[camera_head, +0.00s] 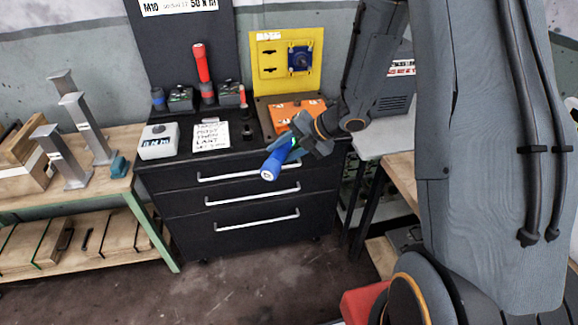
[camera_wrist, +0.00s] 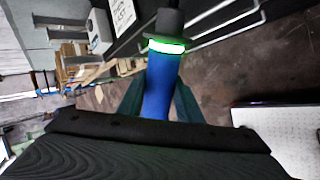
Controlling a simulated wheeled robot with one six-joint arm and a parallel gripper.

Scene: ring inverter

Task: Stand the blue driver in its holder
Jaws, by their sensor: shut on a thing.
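The blue driver (camera_head: 272,166) is held by my gripper (camera_head: 306,140) in front of the black drawer cabinet, tilted, with its round blue end toward the lower left. In the wrist view, its blue body (camera_wrist: 160,88) lies between my two fingers, with a lit green-white ring and a dark collar beyond. A small dark cup with a blue band (camera_head: 158,98) stands at the back left of the cabinet top, apart from the driver; it looks like the blue holder. A red driver (camera_head: 202,65) stands upright in a dark cup (camera_head: 208,94) to its right.
The cabinet top holds a grey-white box (camera_head: 158,141), a lettered card (camera_head: 210,135), dark boxes at the back, and an orange plate (camera_head: 290,113) by a yellow panel (camera_head: 286,62). Metal posts (camera_head: 88,125) stand on the left bench. Floor (camera_head: 270,270) in front is clear.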

